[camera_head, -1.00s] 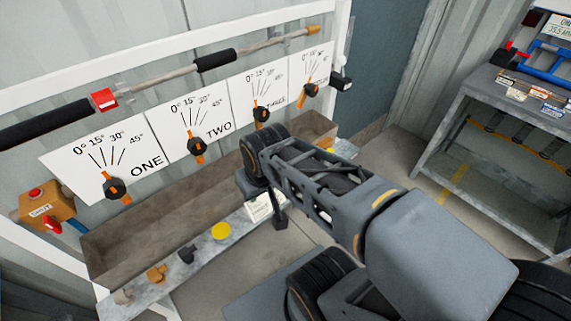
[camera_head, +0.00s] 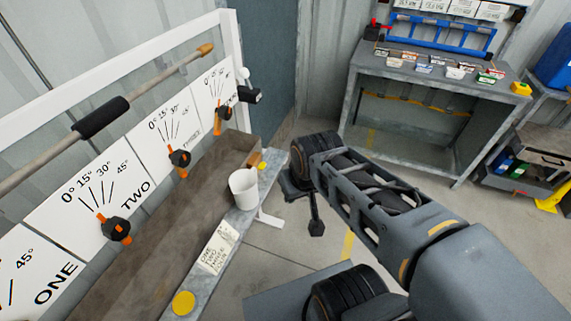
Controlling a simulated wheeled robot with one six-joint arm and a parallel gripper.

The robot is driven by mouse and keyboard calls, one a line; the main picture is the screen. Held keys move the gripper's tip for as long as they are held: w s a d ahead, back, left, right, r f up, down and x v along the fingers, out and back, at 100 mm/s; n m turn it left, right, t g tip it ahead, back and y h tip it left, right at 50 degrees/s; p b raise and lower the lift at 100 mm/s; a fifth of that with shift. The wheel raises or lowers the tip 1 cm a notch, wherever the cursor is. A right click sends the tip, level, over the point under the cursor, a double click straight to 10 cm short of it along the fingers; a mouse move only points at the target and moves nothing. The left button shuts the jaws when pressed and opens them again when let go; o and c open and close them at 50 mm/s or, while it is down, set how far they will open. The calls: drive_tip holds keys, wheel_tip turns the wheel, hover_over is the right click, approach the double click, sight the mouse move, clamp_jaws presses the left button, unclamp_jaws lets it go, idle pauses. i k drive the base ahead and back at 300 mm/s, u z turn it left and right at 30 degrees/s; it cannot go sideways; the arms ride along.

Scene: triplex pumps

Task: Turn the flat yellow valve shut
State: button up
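A flat round yellow disc (camera_head: 183,303) lies on the grey ledge at the bottom left. A smaller yellow piece (camera_head: 262,166) shows at the ledge's far end, beside the white cup. I cannot tell whether either is the flat yellow valve. My gripper (camera_head: 316,228) hangs at the end of my arm, to the right of the ledge and apart from it. It is small and dark, and its fingers cannot be made out. I see nothing held in it.
The grey ledge (camera_head: 208,285) carries a white cup (camera_head: 244,189) and a label card (camera_head: 217,247). Several black-orange dial knobs (camera_head: 116,229) line the panel above a brown trough (camera_head: 165,260). A grey workbench (camera_head: 420,72) stands at the back. Concrete floor is open before it.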

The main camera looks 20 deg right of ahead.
sight(262, 166)
drive_tip(key=z, duration=0.7)
drive_tip(key=k, duration=0.35)
drive_tip(key=u, duration=2.95)
drive_tip(key=i, duration=0.1)
drive_tip(key=z, duration=2.4)
drive_tip(key=i, duration=0.65)
drive_tip(key=z, duration=0.05)
